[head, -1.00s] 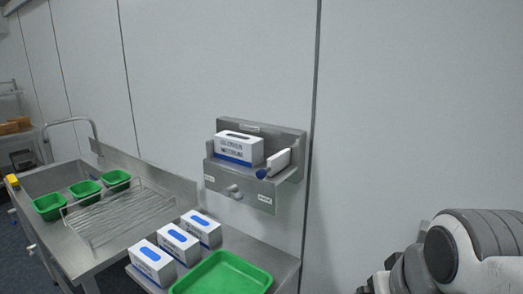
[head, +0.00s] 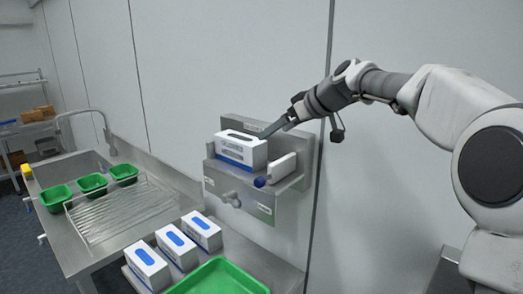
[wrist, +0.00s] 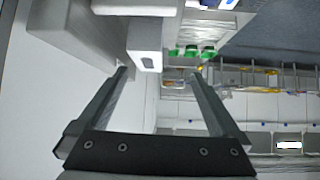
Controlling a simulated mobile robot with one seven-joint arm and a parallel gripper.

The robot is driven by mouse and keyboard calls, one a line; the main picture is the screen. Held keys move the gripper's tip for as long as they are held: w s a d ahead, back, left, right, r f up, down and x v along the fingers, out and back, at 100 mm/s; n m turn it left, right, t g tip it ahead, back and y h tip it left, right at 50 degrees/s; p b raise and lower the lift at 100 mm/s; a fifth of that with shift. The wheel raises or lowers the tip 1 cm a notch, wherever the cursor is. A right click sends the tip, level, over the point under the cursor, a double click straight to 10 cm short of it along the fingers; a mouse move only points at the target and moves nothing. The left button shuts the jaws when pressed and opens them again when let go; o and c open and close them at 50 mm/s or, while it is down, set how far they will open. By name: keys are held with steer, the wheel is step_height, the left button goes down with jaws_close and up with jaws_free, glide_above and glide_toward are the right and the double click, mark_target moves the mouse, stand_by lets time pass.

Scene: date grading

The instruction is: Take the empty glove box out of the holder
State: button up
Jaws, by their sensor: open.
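The glove box (head: 241,150), white with a blue lower band, sits upright in the steel wall holder (head: 240,194). The slot in its top is dark, with no blue showing. My gripper (head: 268,133) is at the box's upper right rear edge in the head view, jaws apart. I cannot tell whether a finger touches the box. In the wrist view my gripper (wrist: 159,72) is open with nothing clearly between its fingers. A pale box-like shape lies just beyond the left fingertip; I cannot tell for sure that it is the glove box.
A white block (head: 281,168) with a blue knob (head: 260,182) stands right of the box in the holder. Below, several white boxes with blue slots (head: 176,247) and a green tray (head: 222,278) stand on a steel table. Small green trays (head: 92,183) are at the sink.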

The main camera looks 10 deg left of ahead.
steer(key=w+y, duration=0.2)
steer(key=w, duration=0.3)
steer(key=n+p, duration=0.1)
steer(key=p, duration=0.3)
glide_toward(240, 138)
steer(key=x, duration=0.4)
steer(key=shift+w+a+r, duration=0.15)
steer(key=shift+w+r, duration=0.1)
steer(key=shift+w, duration=0.1)
steer(key=shift+f+p+x, duration=0.15)
steer(key=shift+p+x, duration=0.55)
steer(key=shift+x, duration=0.9)
steer(key=shift+f+p+x, duration=0.15)
steer(key=shift+p+x, duration=0.5)
steer(key=shift+x, duration=0.95)
steer(key=shift+s, duration=0.15)
steer(key=c, duration=1.1)
